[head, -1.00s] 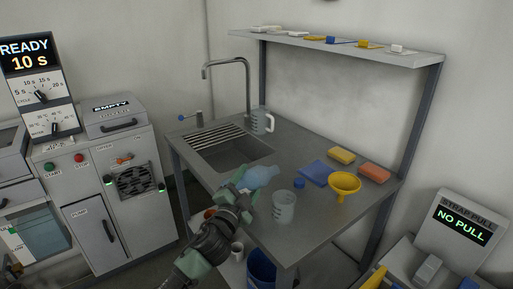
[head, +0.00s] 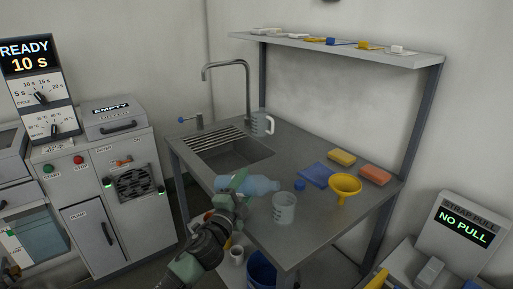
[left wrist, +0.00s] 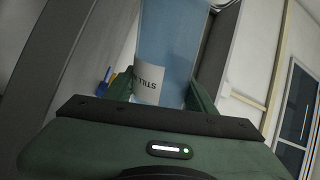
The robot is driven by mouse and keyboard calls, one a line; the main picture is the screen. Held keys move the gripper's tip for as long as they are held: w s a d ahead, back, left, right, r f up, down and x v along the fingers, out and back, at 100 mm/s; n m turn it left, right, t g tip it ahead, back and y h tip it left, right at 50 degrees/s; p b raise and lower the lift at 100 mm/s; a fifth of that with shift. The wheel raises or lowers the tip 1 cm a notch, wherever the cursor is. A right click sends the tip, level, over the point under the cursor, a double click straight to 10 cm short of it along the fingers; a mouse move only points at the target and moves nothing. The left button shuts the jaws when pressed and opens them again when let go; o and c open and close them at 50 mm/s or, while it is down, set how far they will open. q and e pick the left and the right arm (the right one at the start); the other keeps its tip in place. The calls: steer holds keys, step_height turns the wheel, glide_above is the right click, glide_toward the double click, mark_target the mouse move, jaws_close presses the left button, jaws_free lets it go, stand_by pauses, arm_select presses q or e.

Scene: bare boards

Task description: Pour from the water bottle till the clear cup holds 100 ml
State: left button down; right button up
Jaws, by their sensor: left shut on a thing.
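The water bottle (head: 262,184) is pale blue and lies nearly level in my left gripper (head: 238,184), its neck end pointing right toward the clear cup. In the left wrist view the bottle (left wrist: 172,40) fills the space between the green fingers (left wrist: 160,92), its label partly showing. The clear cup (head: 284,210) stands upright on the metal counter near its front edge, with markings on its side. The bottle's mouth is just above and left of the cup's rim; I cannot tell whether water is flowing. My right gripper is not in view.
A blue cap (head: 299,185), a yellow funnel (head: 345,186), a blue cloth (head: 317,175) and yellow and orange sponges (head: 375,174) lie right of the cup. A clear jug (head: 262,124) stands behind the sink (head: 232,156). A blue bin (head: 262,268) is below the counter.

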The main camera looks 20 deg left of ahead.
arm_select(q)
steer(key=shift+d+r+m+p, duration=0.25)
steer(key=shift+r+m+p, duration=0.4)
steer(key=shift+r+m, duration=0.15)
steer(key=shift+r+m+p, duration=0.3)
steer(key=shift+m+p, duration=0.15)
steer(key=shift+m, duration=0.15)
steer(key=shift+f+n+b, duration=0.8)
steer(key=shift+f+n, duration=0.05)
steer(key=shift+n, duration=0.15)
steer(key=shift+a+f+n, duration=0.2)
steer(key=shift+f+n, duration=0.1)
steer(key=shift+n, duration=0.6)
steer(key=shift+r, duration=0.1)
